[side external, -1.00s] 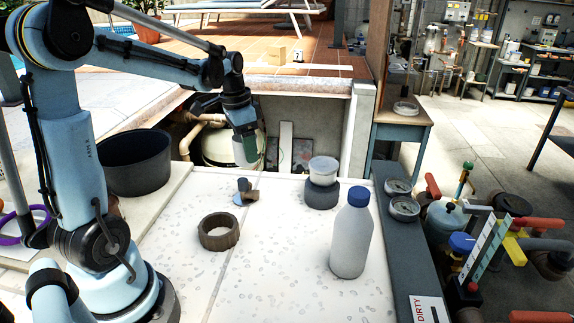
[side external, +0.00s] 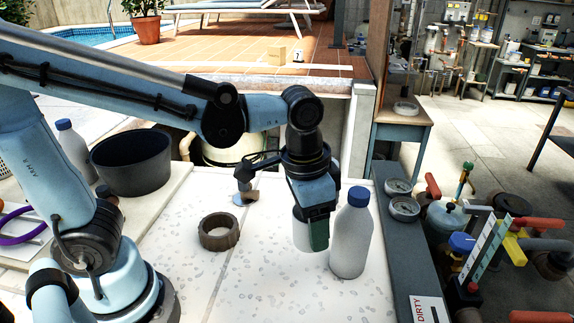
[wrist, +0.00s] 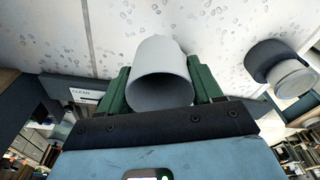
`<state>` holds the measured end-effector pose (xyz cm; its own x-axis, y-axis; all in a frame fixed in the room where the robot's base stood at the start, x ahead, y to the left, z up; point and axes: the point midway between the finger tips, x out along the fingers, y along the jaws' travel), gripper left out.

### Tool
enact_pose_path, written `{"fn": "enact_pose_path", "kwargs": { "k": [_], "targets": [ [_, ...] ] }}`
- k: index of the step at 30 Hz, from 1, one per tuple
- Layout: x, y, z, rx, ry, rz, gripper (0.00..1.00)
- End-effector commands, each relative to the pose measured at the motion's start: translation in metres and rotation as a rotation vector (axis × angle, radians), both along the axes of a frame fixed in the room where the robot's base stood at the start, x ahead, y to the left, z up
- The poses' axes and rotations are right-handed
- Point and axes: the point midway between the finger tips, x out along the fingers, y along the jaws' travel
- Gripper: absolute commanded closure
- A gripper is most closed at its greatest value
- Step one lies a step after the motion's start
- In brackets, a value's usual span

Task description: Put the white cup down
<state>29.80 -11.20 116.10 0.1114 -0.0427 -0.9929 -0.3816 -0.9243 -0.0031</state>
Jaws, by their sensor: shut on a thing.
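The white cup (side external: 303,232) is held by my gripper (side external: 311,236) over the front right part of the pale speckled table (side external: 270,285). In the wrist view the cup (wrist: 161,75) sits between the two green fingers (wrist: 161,88), its round end towards the camera. My gripper is shut on it and points downward. The lower end of the cup looks close to the tabletop. I cannot tell if it touches.
A white bottle with a blue cap (side external: 351,235) stands just right of my gripper. A brown ring (side external: 219,232) lies left on the table. The front of the table is clear.

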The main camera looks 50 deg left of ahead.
Motion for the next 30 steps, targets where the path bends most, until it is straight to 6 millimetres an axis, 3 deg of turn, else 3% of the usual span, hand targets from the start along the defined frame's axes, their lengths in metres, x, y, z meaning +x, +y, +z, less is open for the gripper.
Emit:
{"fn": "enact_pose_path", "kwargs": {
  "k": [5,18,30],
  "targets": [
    [0.005,0.008,-0.009,0.000,-0.001,0.003,0.64],
    [0.054,0.080,-0.060,-0.001,-0.001,0.002,0.64],
    [0.063,0.093,-0.087,0.000,-0.001,-0.004,0.64]
  ]
}}
